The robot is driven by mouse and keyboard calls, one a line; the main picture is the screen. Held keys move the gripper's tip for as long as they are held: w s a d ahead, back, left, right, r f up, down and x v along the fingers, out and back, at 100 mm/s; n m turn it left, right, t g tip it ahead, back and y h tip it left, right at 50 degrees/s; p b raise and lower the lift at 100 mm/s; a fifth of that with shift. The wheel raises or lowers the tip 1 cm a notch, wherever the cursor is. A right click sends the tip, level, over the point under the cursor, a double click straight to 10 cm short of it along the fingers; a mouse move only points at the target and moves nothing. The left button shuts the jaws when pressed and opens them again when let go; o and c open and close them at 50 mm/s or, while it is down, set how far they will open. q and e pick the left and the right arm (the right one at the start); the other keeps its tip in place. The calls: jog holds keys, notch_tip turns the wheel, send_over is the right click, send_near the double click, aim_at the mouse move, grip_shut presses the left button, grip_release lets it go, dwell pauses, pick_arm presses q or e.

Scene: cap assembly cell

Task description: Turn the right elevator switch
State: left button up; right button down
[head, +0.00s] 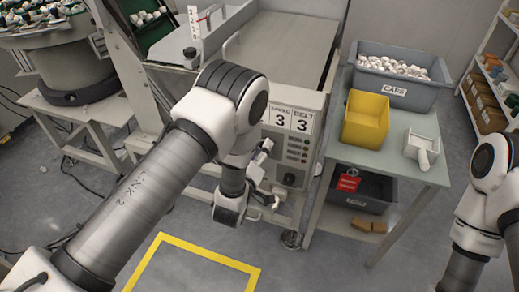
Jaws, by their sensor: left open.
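A grey control panel (312,126) on the front of the machine carries two display plates reading SPEED 3 and BELT 3, with a column of small buttons below. A round dark knob (289,179) sits low on the panel; I cannot read any label that marks it as the right elevator switch. My left gripper (271,173) is open in front of the lower panel, just left of the knob. I cannot tell whether it touches the panel. My left arm hides the panel's left part. My right arm shows at the right edge, its gripper out of the frame.
A green-topped table (398,168) stands right of the panel, with a grey caps bin (398,91), a yellow bin (365,121) and a white scoop (422,148). A dark bin (362,192) sits beneath. A yellow floor outline (207,250) lies in front, on open floor.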

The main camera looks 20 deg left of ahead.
pick_arm(q)
jog(key=shift+d, duration=0.1)
grip_shut()
jog(key=shift+m, duration=0.4)
jog(key=m+b, duration=0.2)
jog(key=m, duration=0.3)
jog(key=m+b, duration=0.2)
jog(key=m, duration=0.4)
jog(key=m+b, duration=0.2)
jog(key=m, duration=0.4)
jog(key=shift+d, duration=0.25)
dwell(0.4)
